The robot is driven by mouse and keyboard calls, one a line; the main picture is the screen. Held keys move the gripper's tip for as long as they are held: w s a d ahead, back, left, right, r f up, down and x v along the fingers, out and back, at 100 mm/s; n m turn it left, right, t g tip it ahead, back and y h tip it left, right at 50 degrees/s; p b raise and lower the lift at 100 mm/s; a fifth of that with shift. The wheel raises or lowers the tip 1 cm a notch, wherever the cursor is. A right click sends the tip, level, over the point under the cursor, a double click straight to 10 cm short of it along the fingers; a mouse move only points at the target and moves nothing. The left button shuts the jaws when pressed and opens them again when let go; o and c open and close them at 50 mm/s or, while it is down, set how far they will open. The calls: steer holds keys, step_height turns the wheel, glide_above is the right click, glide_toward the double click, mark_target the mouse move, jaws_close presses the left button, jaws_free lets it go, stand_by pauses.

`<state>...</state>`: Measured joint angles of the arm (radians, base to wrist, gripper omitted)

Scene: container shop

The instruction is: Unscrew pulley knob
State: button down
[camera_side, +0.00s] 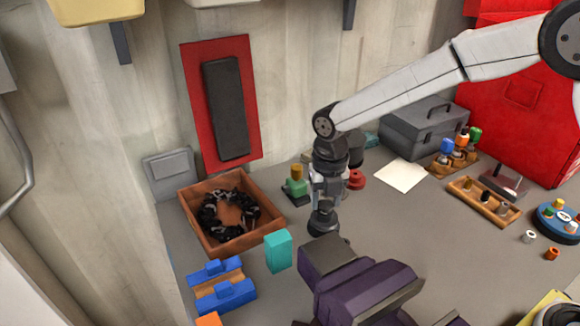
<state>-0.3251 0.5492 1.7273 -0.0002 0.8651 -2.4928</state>
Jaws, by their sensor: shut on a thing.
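My gripper (322,203) points down at the middle of the work table. It is shut on a dark round knob (323,224), which I take to be the pulley knob. The fingertips and the top of the knob are small and partly merged in the picture. The knob is just behind and above a dark purple block-like fixture (345,282). I cannot tell whether the knob touches the fixture or is still threaded on anything. No pulley can be made out clearly.
A wooden box (268,215) with black chain-like parts stands left. A teal block (278,251) and blue clamp-like parts (224,292) are near the front left. A green-based part (297,187) and a red piece (356,180) stand close to my gripper. A grey toolbox (424,128) is behind.

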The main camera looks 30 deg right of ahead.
steer(key=shift+n, duration=0.4)
steer(key=shift+c, duration=0.5)
jaws_free()
steer(key=shift+c, duration=1)
